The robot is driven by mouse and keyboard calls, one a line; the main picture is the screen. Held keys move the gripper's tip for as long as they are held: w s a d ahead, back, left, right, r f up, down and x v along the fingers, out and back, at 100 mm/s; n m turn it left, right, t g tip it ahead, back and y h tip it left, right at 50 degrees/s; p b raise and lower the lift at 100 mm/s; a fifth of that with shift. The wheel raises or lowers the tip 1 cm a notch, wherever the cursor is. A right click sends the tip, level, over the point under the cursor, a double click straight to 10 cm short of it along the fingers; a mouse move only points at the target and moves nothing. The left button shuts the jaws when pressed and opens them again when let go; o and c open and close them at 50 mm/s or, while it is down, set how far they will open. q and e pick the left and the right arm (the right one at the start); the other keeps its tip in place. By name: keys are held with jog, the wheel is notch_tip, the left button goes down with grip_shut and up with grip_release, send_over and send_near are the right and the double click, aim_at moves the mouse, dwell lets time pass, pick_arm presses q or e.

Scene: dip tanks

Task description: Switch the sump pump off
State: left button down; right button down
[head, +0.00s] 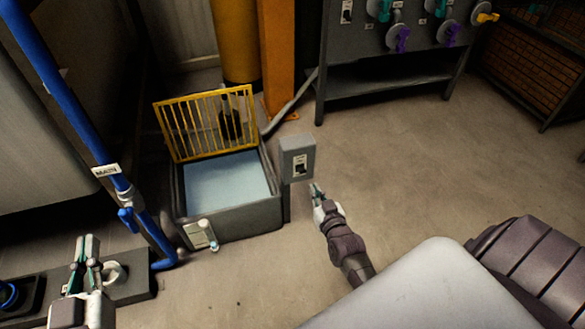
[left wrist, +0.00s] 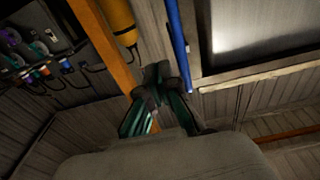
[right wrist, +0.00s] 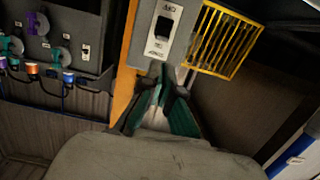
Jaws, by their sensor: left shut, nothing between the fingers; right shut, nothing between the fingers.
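The sump (head: 240,218) is a grey tank holding pale blue liquid, with its yellow grate (head: 208,122) raised. On its right side stands a grey switch box (head: 298,148) with a dark switch on a white plate (head: 300,167). The right wrist view shows the switch (right wrist: 161,29) closer; its lettering is too blurred to read. My right gripper (head: 316,190) is shut and empty, just in front of and below the switch; I cannot tell whether it touches the box. My left gripper (head: 85,245) is shut and empty at the lower left, away from the box.
A blue pipe (head: 75,110) with a valve runs down left of the sump. A small white-plated fitting (head: 200,236) is on the sump's front. A grey panel bench (head: 385,75) with coloured valve handles stands at the back right. The floor right of the box is clear.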

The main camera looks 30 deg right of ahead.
pick_arm(q)
jog(key=shift+s+d+r, duration=0.1)
jog(key=shift+s+r, duration=0.05)
jog(key=shift+r, duration=0.05)
pick_arm(e)
jog(key=shift+s+d+r, duration=0.1)
